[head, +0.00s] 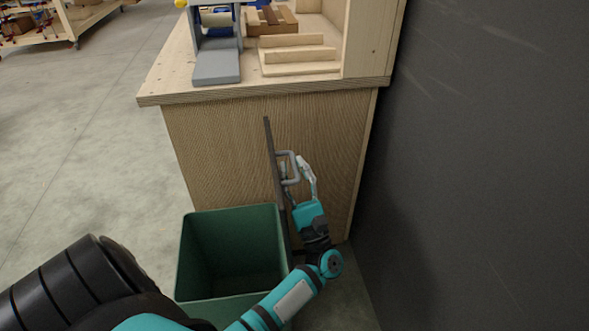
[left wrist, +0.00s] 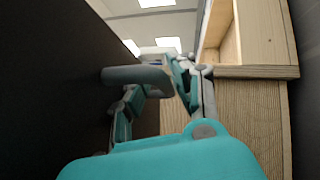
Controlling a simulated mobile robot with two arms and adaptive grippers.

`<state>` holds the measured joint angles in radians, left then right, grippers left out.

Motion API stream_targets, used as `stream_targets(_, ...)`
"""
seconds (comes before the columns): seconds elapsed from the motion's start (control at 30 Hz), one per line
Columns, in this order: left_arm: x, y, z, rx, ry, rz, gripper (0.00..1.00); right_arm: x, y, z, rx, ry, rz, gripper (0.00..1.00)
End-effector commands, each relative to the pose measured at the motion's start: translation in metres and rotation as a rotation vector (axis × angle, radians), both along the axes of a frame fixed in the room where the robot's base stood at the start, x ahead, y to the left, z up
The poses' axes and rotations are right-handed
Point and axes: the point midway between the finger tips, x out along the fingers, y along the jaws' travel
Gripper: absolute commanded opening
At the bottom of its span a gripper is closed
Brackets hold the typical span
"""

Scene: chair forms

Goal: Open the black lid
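The black lid (head: 275,165) stands nearly upright, seen almost edge-on, at the right side of the green bin (head: 187,255). The bin's top is uncovered and its inside shows. A grey loop handle (head: 289,168) sticks out from the lid's right face. My left gripper (head: 302,168) is on that side of the lid, at the handle. In the left wrist view the dark lid (left wrist: 50,70) fills the left, and the handle (left wrist: 136,75) lies by the fingertips. The fingers (left wrist: 157,82) stand apart; whether they touch the handle is unclear. My right gripper is out of view.
A wooden workbench (head: 270,145) stands right behind the bin, with wood pieces (head: 298,58) and a grey machine (head: 216,62) on top. A dark wall (head: 470,190) closes the right side. Open floor (head: 90,150) lies to the left.

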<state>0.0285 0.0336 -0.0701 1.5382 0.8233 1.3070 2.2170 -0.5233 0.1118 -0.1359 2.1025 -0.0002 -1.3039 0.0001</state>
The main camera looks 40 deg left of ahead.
Motion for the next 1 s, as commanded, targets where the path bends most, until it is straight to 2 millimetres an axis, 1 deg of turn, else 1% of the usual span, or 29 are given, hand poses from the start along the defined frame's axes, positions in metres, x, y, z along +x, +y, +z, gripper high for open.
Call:
stream_targets(0.23,0.0,-0.001,-0.001,0.0,0.0,-0.001,0.23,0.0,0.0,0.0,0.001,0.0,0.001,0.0)
stream_targets(0.33,-0.002,-0.007,-0.007,-0.001,0.002,-0.003,0.23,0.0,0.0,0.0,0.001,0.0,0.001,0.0)
stream_targets(0.47,-0.009,-0.022,-0.023,-0.003,0.003,-0.003,0.23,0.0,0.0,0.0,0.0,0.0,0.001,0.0)
stream_targets(0.7,-0.026,-0.056,-0.058,-0.001,0.004,-0.002,0.23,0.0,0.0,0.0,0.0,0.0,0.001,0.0)
stream_targets(0.8,-0.031,-0.068,-0.069,-0.002,0.004,-0.001,0.23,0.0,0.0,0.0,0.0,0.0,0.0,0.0)
stream_targets(1.0,-0.037,-0.079,-0.081,0.001,0.0,-0.001,0.23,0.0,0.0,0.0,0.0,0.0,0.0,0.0)
